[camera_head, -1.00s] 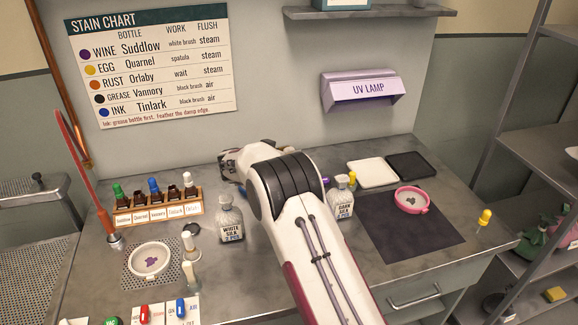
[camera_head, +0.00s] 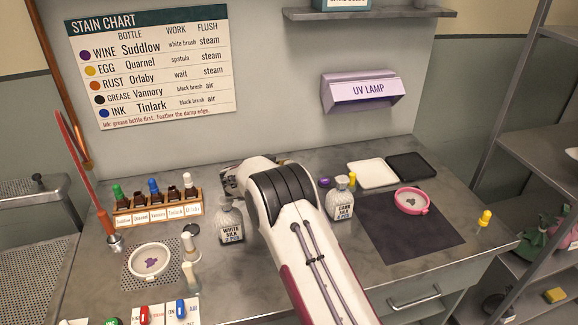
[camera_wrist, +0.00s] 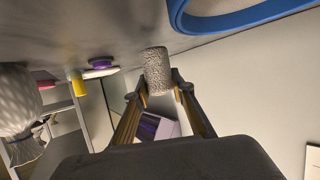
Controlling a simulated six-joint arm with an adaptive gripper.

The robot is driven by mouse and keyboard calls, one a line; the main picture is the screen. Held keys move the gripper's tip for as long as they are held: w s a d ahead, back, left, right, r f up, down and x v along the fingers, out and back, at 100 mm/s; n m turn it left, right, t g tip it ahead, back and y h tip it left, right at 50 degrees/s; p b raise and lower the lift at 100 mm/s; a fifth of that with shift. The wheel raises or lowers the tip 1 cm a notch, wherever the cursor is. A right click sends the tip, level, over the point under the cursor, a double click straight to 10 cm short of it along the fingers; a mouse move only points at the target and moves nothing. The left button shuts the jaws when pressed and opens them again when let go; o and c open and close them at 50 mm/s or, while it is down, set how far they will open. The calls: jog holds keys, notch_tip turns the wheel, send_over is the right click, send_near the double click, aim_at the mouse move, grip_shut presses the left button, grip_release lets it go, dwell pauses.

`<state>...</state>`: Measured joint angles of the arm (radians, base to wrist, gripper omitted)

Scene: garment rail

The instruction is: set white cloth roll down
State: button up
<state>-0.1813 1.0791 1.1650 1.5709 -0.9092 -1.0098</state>
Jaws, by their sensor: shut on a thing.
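The white cloth roll (camera_wrist: 156,68) is a pale, speckled cylinder in the wrist view. My gripper (camera_wrist: 158,92) is shut on it, with one finger on each side. The roll's far end is close to the grey worktop, which shows at the top of the wrist view. I cannot tell whether it touches. In the head view my arm hides the roll and most of my gripper, behind the bottle marked White Silk (camera_head: 230,222).
A blue ring (camera_wrist: 235,18) lies near the roll in the wrist view. The Dark Silk bottle (camera_head: 340,200) stands right of my arm. The bottle rack (camera_head: 158,213) is at left. A white tray (camera_head: 372,174), dark mat (camera_head: 405,240) and pink hoop (camera_head: 411,201) are at right.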

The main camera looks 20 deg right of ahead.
jog(key=shift+f, duration=0.6)
dwell(0.3)
jog(key=o, duration=0.8)
jog(key=shift+a+r, duration=0.1)
jog(key=shift+r, duration=0.65)
jog(key=v, duration=0.2)
jog(key=shift+s+a, duration=0.25)
jog(key=shift+s, duration=0.05)
jog(key=shift+r, duration=3.55)
